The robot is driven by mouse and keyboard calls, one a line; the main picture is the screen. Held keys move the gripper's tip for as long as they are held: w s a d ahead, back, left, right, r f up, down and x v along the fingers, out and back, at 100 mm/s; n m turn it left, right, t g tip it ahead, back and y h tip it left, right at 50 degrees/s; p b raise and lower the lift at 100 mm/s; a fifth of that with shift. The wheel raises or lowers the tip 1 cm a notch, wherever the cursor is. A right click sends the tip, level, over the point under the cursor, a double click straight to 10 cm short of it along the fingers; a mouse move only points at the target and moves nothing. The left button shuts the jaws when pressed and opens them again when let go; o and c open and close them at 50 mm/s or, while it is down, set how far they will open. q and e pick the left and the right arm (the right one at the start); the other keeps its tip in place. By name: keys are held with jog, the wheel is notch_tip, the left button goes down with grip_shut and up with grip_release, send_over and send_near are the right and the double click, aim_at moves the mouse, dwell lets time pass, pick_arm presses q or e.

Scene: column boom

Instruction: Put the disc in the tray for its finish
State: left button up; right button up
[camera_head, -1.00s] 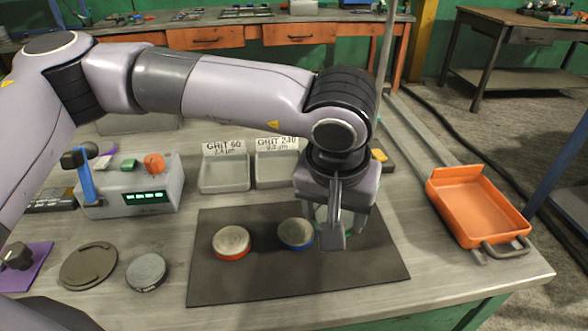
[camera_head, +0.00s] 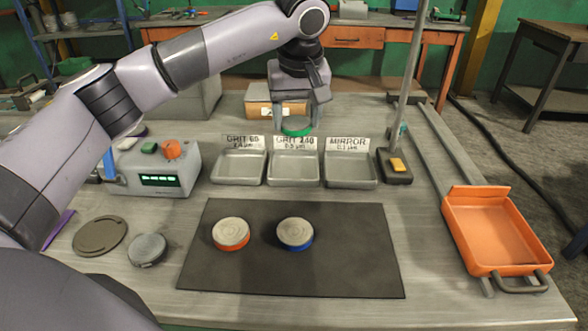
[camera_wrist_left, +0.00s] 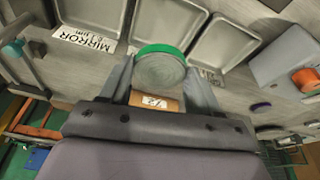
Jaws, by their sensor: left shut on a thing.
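My left gripper (camera_head: 296,122) is shut on a green-rimmed disc (camera_head: 297,131), held up behind the GRIT 240 label. The wrist view shows the disc (camera_wrist_left: 160,70) between the fingers, its round grey face visible. Three shallow grey trays stand in a row: the GRIT 60 tray (camera_head: 238,168), the GRIT 240 tray (camera_head: 295,169) and the MIRROR tray (camera_head: 350,170). All three look empty. An orange-rimmed disc (camera_head: 231,232) and a blue-rimmed disc (camera_head: 295,232) lie on the dark mat (camera_head: 345,255). My right gripper is not in view.
A grey box with a green display (camera_head: 160,178) stands left of the trays. An upright pole (camera_head: 408,95) rises by a yellow-buttoned block (camera_head: 397,165) on the right. An orange bin (camera_head: 492,232) is at the right edge. A cardboard box (camera_head: 262,103) is behind the gripper.

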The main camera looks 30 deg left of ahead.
aim_at(296, 129)
pick_arm(q)
jog(key=x, duration=0.3)
jog(key=s+x, duration=0.1)
jog(key=x, duration=0.2)
jog(key=s+d+x, duration=0.1)
jog(key=x, duration=0.2)
jog(key=shift+w+f, duration=0.1)
jog(key=shift+f, duration=0.45)
jog(key=shift+f, duration=0.15)
jog(key=o, duration=1.1)
jog(key=shift+c, duration=0.2)
jog(key=v, duration=1.2)
